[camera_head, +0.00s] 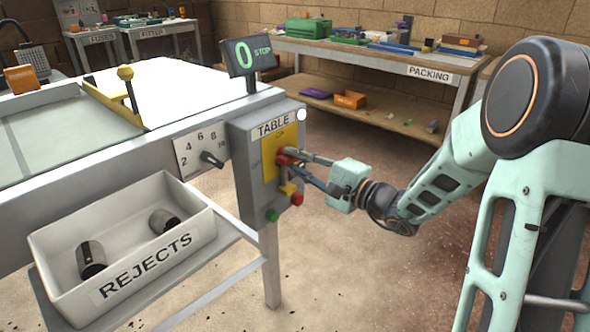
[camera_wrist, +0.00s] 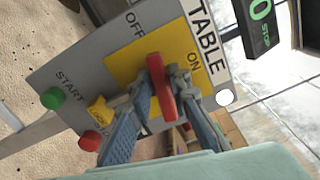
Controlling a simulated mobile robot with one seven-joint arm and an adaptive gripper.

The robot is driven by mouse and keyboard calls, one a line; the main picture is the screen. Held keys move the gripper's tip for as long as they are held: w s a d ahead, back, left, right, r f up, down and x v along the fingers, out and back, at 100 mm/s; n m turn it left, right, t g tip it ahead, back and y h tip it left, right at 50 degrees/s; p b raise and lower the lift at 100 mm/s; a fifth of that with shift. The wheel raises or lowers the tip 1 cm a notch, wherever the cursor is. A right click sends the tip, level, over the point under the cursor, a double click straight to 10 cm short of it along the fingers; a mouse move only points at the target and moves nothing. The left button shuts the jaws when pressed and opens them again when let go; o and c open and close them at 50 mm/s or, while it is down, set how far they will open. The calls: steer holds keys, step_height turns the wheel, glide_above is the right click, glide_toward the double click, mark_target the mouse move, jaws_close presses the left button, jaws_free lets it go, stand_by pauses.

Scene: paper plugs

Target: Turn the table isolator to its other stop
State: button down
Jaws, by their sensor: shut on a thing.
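The table isolator is a red bar handle (camera_wrist: 158,84) on a yellow plate (camera_wrist: 122,66), marked ON and OFF, on the grey TABLE control box (camera_head: 247,185). In the wrist view the bar lies roughly crosswise to the box, one end towards the OFF side rather than ON. In the head view the red handle (camera_head: 284,160) is partly hidden by the fingers. My gripper (camera_wrist: 166,88) is shut on the handle, a finger on each side of it. It also shows in the head view (camera_head: 293,161), reaching in from the right.
Below the isolator sit a green START button (camera_head: 272,215), a yellow LOCK piece (camera_head: 288,188) and a red button (camera_head: 297,199). A dial (camera_head: 211,159) is left of the box. The display (camera_head: 250,56) reads 0 STOP. A REJECTS bin (camera_head: 65,226) stands lower left.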

steer(key=shift+f+n, duration=0.15)
steer(key=shift+n, duration=0.95)
steer(key=c, duration=1.9)
jaws_free()
steer(key=shift+c, duration=0.2)
steer(key=shift+s+d, duration=0.1)
steer(key=v, duration=1.1)
steer(key=shift+s+d, duration=0.3)
